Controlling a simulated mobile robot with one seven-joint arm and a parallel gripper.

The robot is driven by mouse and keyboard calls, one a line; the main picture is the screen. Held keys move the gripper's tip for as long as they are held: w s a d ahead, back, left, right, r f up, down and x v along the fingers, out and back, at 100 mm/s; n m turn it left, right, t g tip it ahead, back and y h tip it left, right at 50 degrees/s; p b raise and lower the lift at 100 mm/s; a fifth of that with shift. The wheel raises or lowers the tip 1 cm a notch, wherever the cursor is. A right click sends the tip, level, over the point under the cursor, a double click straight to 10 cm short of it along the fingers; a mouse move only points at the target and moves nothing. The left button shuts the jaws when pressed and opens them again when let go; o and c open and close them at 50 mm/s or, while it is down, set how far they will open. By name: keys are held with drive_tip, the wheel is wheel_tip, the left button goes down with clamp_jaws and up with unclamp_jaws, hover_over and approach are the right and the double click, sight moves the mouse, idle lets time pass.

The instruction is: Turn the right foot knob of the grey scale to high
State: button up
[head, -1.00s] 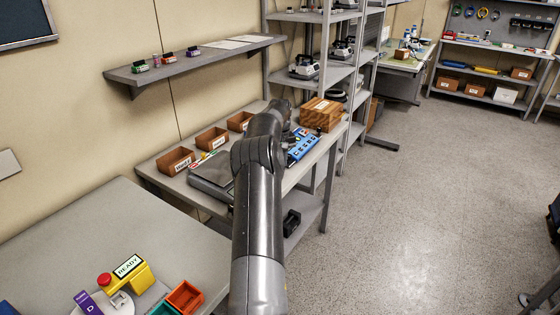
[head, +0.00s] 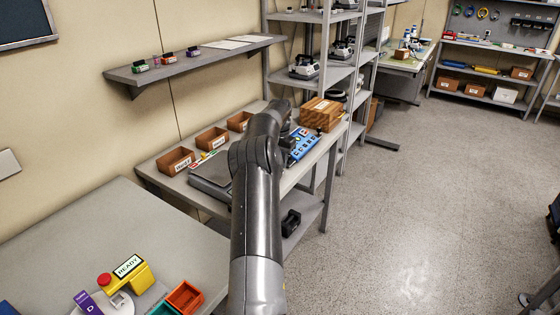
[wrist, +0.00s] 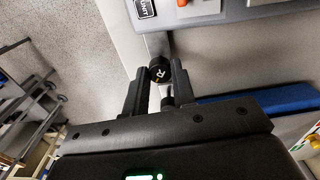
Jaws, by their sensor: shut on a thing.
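The grey scale (head: 209,171) sits on the middle bench, left of my arm in the head view; my arm hides part of it. In the wrist view, a grey housing edge (wrist: 240,13) with a label and an orange part runs along the top. Below it is a small round black knob (wrist: 160,72) marked with an R and a pale yellow mark. My gripper (wrist: 160,76) has one finger on each side of this knob and is shut on it. My gripper is hidden behind my arm in the head view.
A blue device (head: 303,145) and a wooden box (head: 321,114) stand on the bench right of my arm. Brown bins (head: 176,161) line the wall side. A blue strip (wrist: 265,100) lies close to the right finger in the wrist view. Open floor is at the right.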

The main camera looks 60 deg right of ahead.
drive_tip(key=m, duration=1.2)
drive_tip(key=shift+m, duration=0.3)
drive_tip(key=shift+w, duration=0.1)
idle(0.3)
drive_tip(key=o, duration=1)
wheel_tip(320, 180, up, 11)
idle(0.5)
